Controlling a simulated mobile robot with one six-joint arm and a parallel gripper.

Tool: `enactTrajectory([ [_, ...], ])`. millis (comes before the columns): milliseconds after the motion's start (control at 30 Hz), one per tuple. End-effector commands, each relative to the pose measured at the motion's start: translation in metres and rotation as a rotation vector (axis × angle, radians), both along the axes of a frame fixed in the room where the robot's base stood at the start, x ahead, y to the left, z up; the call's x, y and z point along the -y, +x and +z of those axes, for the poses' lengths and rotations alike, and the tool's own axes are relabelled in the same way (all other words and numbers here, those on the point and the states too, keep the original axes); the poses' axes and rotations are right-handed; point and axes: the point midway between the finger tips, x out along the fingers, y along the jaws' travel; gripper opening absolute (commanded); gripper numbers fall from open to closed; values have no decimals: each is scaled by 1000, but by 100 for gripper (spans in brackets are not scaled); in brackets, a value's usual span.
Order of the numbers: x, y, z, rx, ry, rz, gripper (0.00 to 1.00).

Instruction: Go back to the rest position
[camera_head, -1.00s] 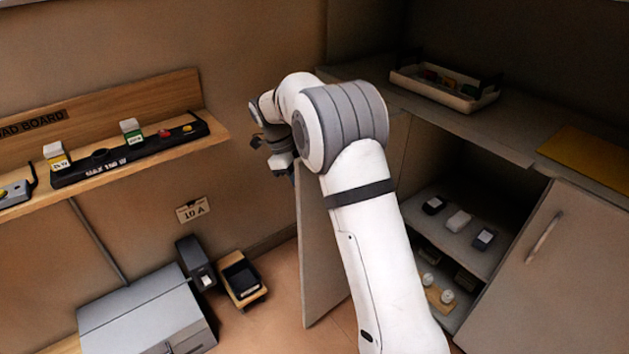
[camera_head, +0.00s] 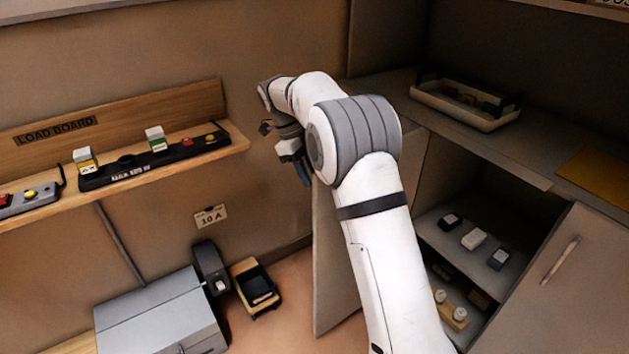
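My white arm rises from the lower right and bends at its grey-banded joint toward the back wall. My gripper (camera_head: 297,158) hangs at the far end of the arm, in the air before the wall and right of the load board shelf (camera_head: 120,146). It is small and partly hidden behind the arm, so its fingers cannot be made out well. I cannot tell whether it holds anything.
A black strip (camera_head: 155,160) with coloured plugs sits on the shelf. Below stand a grey box (camera_head: 160,310) and a small tray (camera_head: 255,285). At right, an open cabinet (camera_head: 470,250) has its door (camera_head: 330,260) beside my arm; a white tray (camera_head: 465,108) lies on the counter.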

Motion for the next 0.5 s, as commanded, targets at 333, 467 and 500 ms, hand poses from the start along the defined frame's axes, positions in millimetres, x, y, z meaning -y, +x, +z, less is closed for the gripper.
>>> enactTrajectory([
  [333, -1, 1, 5, 0, 0, -1, 33],
  [467, -1, 1, 12, 0, 0, -1, 33],
  [500, -1, 1, 19, 0, 0, -1, 33],
])
